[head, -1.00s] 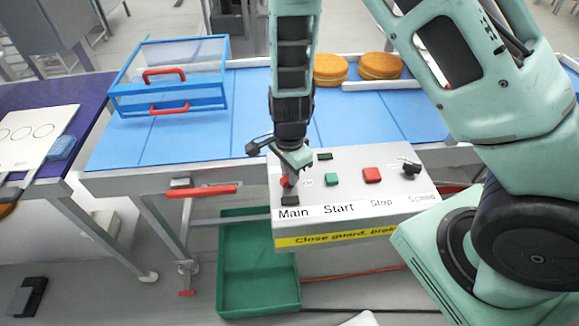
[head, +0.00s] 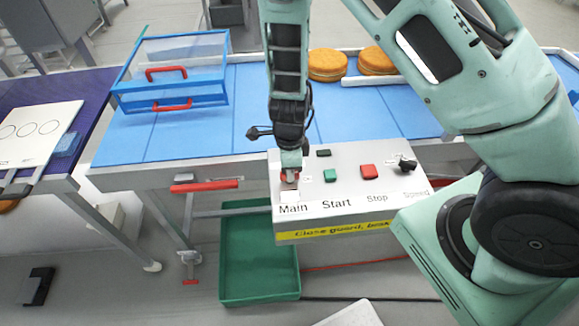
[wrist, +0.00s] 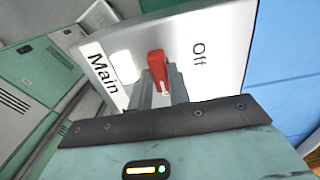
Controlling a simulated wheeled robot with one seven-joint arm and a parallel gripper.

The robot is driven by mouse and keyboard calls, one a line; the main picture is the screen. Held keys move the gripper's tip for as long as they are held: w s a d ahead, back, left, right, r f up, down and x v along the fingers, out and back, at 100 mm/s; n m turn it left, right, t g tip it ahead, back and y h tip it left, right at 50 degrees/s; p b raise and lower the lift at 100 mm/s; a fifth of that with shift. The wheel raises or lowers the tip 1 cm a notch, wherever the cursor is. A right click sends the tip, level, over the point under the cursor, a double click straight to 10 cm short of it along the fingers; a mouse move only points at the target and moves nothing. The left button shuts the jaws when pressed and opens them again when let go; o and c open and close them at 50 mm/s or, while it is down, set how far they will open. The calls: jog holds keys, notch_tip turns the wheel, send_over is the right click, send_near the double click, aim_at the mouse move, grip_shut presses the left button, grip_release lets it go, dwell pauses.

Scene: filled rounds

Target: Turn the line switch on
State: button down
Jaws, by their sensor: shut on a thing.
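The control box (head: 330,225) has a Main position at its left end, with a red switch handle (wrist: 157,72) there. In the wrist view the handle stands between my fingers, with the word Off printed to its right and Main to its left. A small lamp (head: 289,196) by the Main label is bright white; it also shows in the wrist view (wrist: 124,67). My gripper (head: 290,176) points down and is shut on the red handle, hiding most of it from the head view.
A green Start button (head: 302,175), red Stop button (head: 367,172) and black Speed knob (head: 407,165) share the panel. A blue-framed clear guard (head: 172,70) stands on the blue conveyor (head: 200,130). Orange-brown rounds (head: 327,65) sit behind. A green crate (head: 258,260) is below.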

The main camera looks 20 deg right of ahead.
jog(key=shift+w, duration=0.1)
jog(key=c, duration=1.3)
grip_release()
jog(key=shift+r, duration=0.1)
notch_tip(320, 180, up, 17)
jog(key=shift+r+p, duration=0.15)
jog(key=shift+p, duration=0.3)
jog(key=s+a+f+n+b, duration=0.1)
jog(key=s+n+b, duration=0.3)
jog(key=n, duration=0.6)
jog(key=s+a+f+n+b, duration=0.1)
jog(key=s+a+n+b, duration=0.2)
jog(key=s+n, duration=0.6)
jog(key=s+a+f+n+b, duration=0.1)
jog(key=s+n+b, duration=0.4)
jog(key=n, duration=0.5)
jog(key=shift+s+a+f+n+y+b, duration=0.15)
jog(key=shift+s+a, duration=0.2)
jog(key=shift+s, duration=0.25)
jog(key=shift+s+a+f+n+y+b, duration=0.15)
jog(key=shift+s+a, duration=0.2)
jog(key=shift+s, duration=0.25)
